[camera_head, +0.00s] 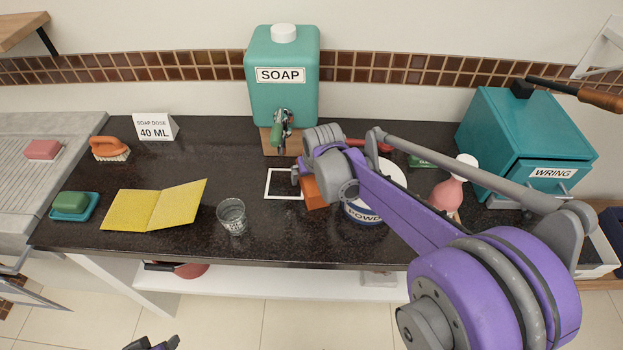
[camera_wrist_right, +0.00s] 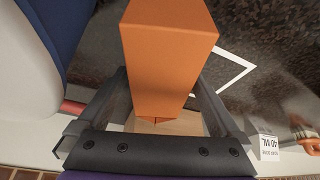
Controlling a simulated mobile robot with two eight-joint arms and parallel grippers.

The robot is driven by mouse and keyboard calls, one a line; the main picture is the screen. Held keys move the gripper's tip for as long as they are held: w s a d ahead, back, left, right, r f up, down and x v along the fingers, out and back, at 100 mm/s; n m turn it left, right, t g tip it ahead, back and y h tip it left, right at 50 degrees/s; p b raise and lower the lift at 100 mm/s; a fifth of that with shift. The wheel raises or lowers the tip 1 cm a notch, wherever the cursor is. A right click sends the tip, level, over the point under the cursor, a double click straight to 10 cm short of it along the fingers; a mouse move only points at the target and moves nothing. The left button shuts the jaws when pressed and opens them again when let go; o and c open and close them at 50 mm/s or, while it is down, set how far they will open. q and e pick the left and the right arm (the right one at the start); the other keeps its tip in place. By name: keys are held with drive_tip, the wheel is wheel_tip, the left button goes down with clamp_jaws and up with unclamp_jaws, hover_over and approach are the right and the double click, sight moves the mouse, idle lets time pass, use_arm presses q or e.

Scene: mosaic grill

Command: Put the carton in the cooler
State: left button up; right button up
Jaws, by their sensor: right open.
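An orange carton (camera_head: 315,193) stands on the dark counter by a white square outline, left of the white tub, partly hidden by my right arm. In the right wrist view the carton (camera_wrist_right: 168,55) is between the fingers of my right gripper (camera_wrist_right: 158,100), which is open around it. In the head view my right gripper (camera_head: 298,173) is at the carton, its fingers mostly hidden. Only dark tips of what looks like my left gripper (camera_head: 152,343) show at the bottom edge. No cooler can be clearly identified; a dark blue box (camera_head: 611,222) is cut off at the right edge.
A teal soap dispenser (camera_head: 283,90) stands behind. A glass (camera_head: 232,215), yellow cloth (camera_head: 155,206) and dose sign (camera_head: 155,127) are to the left. A powder tub (camera_head: 362,213), pink bottle (camera_head: 452,186) and teal wringer box (camera_head: 525,145) are to the right.

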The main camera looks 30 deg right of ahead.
drive_tip(key=shift+f, duration=0.15)
clamp_jaws()
idle(0.6)
